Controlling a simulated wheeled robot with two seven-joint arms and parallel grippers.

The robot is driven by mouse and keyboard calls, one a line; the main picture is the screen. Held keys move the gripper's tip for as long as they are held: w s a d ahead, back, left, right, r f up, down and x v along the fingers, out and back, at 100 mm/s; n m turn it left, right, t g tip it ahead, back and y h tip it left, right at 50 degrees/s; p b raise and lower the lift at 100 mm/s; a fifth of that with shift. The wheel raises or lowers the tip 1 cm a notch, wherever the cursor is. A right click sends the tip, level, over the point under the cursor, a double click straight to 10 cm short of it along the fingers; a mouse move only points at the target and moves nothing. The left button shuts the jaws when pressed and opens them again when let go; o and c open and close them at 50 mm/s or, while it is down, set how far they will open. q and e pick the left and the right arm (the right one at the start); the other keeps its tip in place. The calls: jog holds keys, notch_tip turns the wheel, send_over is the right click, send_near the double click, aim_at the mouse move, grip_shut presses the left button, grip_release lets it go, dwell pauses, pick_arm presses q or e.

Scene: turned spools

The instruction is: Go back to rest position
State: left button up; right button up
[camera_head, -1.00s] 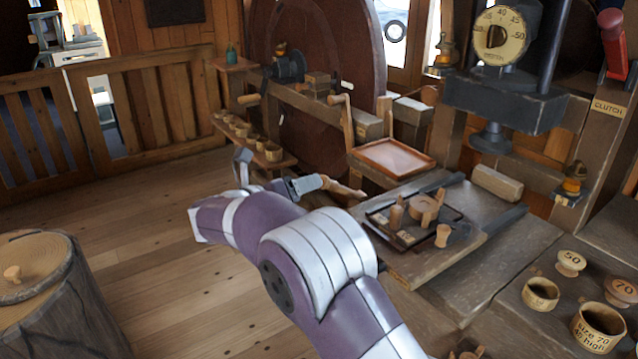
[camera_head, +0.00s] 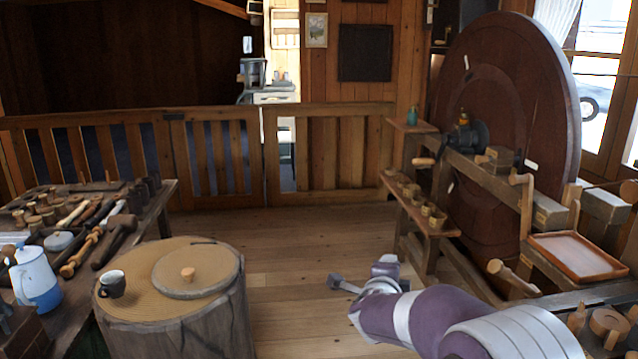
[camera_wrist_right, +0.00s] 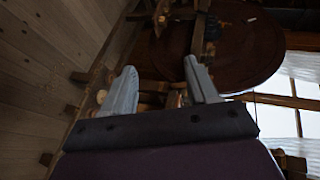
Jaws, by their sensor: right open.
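My right arm (camera_head: 430,318), purple and white, comes in from the lower right in the head view. Its gripper (camera_head: 348,286) is low over the plank floor, left of the big wheel bench. In the right wrist view the two grey fingers (camera_wrist_right: 161,88) stand wide apart. Nothing is held between them. My left gripper is in neither view.
A big dark red wheel (camera_head: 510,120) and its wooden bench with a row of small cups (camera_head: 420,200) stand at the right. A stump (camera_head: 180,325) with a dark mug (camera_head: 112,284) and a tool table stand at left. The floor (camera_head: 300,235) between is clear.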

jog(key=s+a+f+n+g+y, duration=0.55)
jog(key=s+f+n, duration=0.5)
jog(key=n, duration=0.25)
jog(key=s+d+f+n+g, duration=0.2)
jog(key=s+n, duration=0.1)
jog(key=s, duration=0.4)
jog(key=s+d+f+n+g, duration=0.2)
jog(key=s+n+g, duration=0.1)
jog(key=s, duration=0.4)
jog(key=s+d+f+n+g, duration=0.2)
jog(key=s+n, duration=0.1)
jog(key=s, duration=0.4)
notch_tip(320, 180, up, 15)
jog(key=d+p, duration=0.1)
jog(key=p, duration=1.3)
jog(key=shift+m+h, duration=0.35)
jog(key=shift+m, duration=0.05)
jog(key=shift+t, duration=0.25)
jog(key=shift+s+r, duration=0.1)
